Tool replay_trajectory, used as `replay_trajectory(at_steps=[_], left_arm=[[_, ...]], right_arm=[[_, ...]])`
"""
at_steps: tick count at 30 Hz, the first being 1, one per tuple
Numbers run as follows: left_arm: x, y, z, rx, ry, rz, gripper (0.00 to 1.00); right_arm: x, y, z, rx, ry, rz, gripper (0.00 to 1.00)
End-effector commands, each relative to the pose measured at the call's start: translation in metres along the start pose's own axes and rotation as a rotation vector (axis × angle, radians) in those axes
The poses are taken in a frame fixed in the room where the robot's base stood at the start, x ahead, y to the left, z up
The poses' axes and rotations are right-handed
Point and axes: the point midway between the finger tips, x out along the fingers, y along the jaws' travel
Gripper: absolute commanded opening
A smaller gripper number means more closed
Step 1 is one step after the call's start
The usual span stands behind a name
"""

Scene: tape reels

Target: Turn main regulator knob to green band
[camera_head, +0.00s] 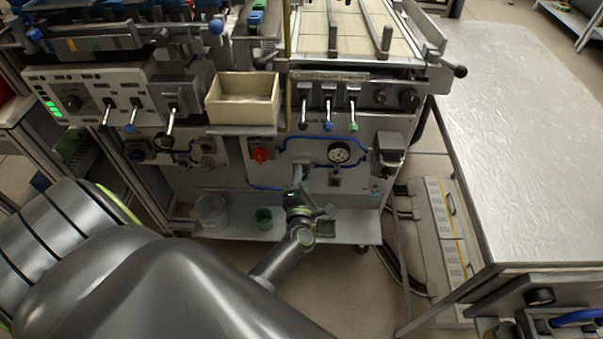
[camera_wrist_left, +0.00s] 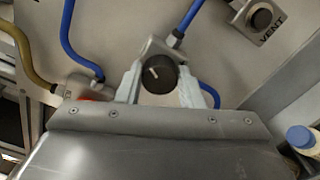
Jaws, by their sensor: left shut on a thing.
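The main regulator knob (camera_wrist_left: 158,73) is a round black knob with a white pointer line, seen in the left wrist view. The pointer tilts toward the upper left. My left gripper (camera_wrist_left: 158,85) is shut on it, one pale finger on each side. In the head view, my left gripper (camera_head: 297,182) reaches the lower front panel, and its wrist hides the knob. A round white gauge (camera_head: 339,152) sits on the panel to the upper right of the gripper. Its needle and any green band are too small to read. My right gripper is not in view.
A blue hose (camera_wrist_left: 193,17) runs into the regulator from above. A red valve handle (camera_head: 261,154) sits up and left of the gripper. A vent button (camera_wrist_left: 262,18) is at upper right.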

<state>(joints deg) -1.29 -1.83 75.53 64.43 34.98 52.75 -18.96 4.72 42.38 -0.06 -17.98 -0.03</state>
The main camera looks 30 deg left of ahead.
Motion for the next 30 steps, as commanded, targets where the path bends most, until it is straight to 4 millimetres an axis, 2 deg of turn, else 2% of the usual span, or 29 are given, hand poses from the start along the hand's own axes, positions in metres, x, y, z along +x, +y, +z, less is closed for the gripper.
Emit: replay_trajectory(at_steps=[7,12,30], left_arm=[[0.0011,0.0021,0.002,0.152,-0.002,0.002,0.11],[0.0011,0.0015,0.0018,0.215,-0.002,0.003,0.11],[0.001,0.0004,0.0014,0.253,-0.002,0.003,0.11]], right_arm=[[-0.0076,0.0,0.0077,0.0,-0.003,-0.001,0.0],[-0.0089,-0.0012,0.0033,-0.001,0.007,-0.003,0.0],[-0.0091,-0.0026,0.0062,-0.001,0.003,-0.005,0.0]])
